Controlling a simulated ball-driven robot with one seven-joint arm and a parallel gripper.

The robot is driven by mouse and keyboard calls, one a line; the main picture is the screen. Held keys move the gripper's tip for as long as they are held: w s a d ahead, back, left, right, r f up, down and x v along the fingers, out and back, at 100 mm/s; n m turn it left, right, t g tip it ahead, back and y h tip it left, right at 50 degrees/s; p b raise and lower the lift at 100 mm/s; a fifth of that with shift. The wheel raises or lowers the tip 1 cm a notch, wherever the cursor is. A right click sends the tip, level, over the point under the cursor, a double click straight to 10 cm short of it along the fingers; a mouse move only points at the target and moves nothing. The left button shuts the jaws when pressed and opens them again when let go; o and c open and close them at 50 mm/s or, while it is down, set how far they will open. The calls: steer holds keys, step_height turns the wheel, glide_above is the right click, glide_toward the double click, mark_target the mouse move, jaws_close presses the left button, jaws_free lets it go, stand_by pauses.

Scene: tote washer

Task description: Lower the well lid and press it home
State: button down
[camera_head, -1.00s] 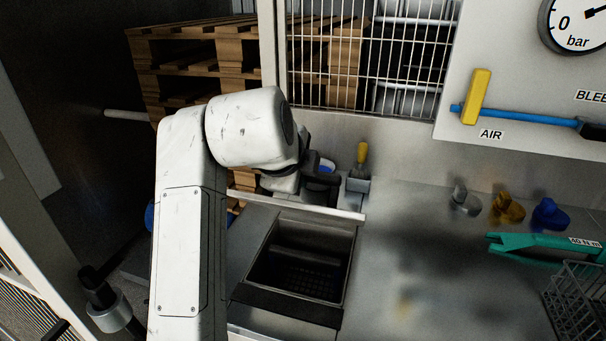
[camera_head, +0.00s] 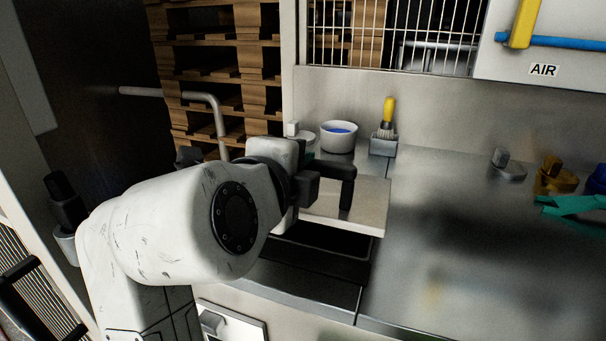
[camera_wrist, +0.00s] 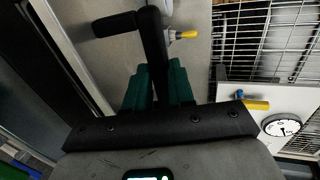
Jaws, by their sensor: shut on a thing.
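The well lid (camera_head: 362,208) is a pale metal plate, tilted partway down over the well, its front edge raised above the opening. The well (camera_head: 330,238) is a dark rectangular opening in the counter; the lid hides much of it. A black handle (camera_head: 347,190) stands on the lid. My gripper (camera_wrist: 158,82) is shut on the black handle (camera_wrist: 152,38), its green fingers on either side of the bar in the wrist view. In the head view my wrist partly hides the grip and the lid's left side.
A white bowl with blue contents (camera_head: 338,138) and a yellow-handled brush in a holder (camera_head: 384,138) stand behind the lid. Knobs (camera_head: 555,178) and a green tool (camera_head: 575,205) lie at the right. The counter (camera_head: 450,235) right of the well is clear.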

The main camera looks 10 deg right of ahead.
steer(key=shift+s+a+f+b, duration=0.1)
steer(key=shift+s+f+b, duration=0.1)
steer(key=shift+f+b, duration=0.25)
steer(key=shift+s+a+f+b, duration=0.1)
steer(key=shift+s+f+b, duration=0.05)
steer(key=shift+f+b, duration=0.3)
steer(key=shift+t, duration=0.3)
steer(key=shift+r, duration=0.1)
steer(key=c, duration=1)
jaws_free()
steer(key=shift+o, duration=0.2)
steer(key=v, duration=1)
steer(key=shift+s+a, duration=0.25)
steer(key=shift+a, duration=0.1)
steer(key=shift+a, duration=0.1)
